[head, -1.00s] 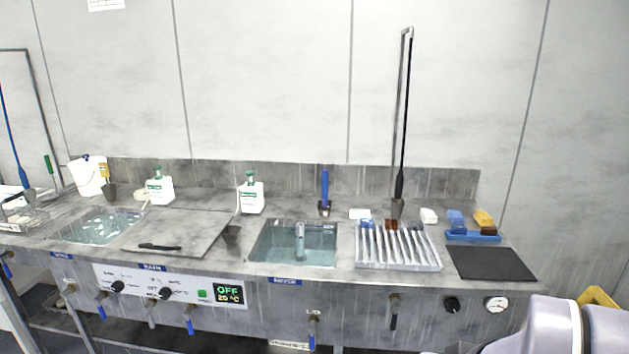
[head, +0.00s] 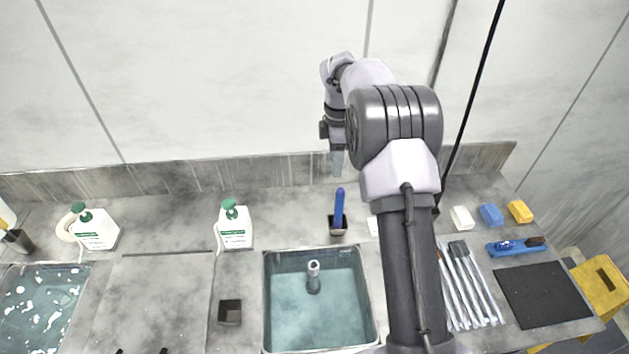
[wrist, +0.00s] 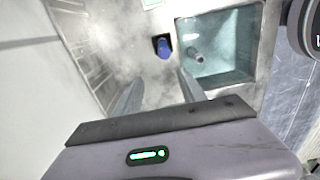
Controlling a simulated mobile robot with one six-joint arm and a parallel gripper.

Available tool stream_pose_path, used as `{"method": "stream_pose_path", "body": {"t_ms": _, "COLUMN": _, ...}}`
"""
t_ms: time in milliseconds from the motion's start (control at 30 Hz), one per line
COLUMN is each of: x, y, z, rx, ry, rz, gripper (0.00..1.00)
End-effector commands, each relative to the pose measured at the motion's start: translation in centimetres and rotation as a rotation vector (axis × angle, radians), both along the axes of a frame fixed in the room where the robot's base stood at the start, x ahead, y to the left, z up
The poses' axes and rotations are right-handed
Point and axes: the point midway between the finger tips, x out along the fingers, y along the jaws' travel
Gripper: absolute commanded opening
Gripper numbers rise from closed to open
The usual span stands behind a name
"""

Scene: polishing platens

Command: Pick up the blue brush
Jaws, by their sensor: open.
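The blue brush (head: 339,205) stands upright, handle up, in a small dark holder (head: 338,232) behind the sink; its lower end is hidden in the holder. In the wrist view the blue handle (wrist: 163,47) shows end-on beyond the fingertips, towards the top of the picture. My gripper (head: 337,165) is above the handle in the head view, close to the back wall, pointing down and apart from the brush. In the wrist view my gripper's two fingers (wrist: 160,88) are spread with nothing between them.
The water-filled sink (head: 268,300) lies in front of the holder. A white bottle with a green top (head: 235,228) stands to the left. Right of my arm are the slotted rack (head: 470,285), sponges (head: 491,215) and a black mat (head: 543,294). A tall black rod (head: 475,95) rises behind.

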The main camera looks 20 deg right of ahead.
Motion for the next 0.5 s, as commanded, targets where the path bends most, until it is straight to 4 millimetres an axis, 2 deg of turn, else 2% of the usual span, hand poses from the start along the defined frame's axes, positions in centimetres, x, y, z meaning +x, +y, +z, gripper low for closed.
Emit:
{"method": "stream_pose_path", "body": {"t_ms": 200, "x": -0.1, "y": 0.0, "z": -6.7, "rx": 0.002, "ry": 0.004, "rz": 0.002, "gripper": 0.48}}
{"method": "stream_pose_path", "body": {"t_ms": 300, "x": -0.2, "y": 0.0, "z": -9.4, "rx": 0.001, "ry": 0.003, "rz": 0.002, "gripper": 0.48}}
{"method": "stream_pose_path", "body": {"t_ms": 400, "x": -0.1, "y": 0.0, "z": -11.2, "rx": 0.001, "ry": 0.002, "rz": 0.001, "gripper": 0.48}}
{"method": "stream_pose_path", "body": {"t_ms": 500, "x": -0.1, "y": -0.1, "z": -12.0, "rx": 0.001, "ry": 0.000, "rz": 0.000, "gripper": 0.48}}
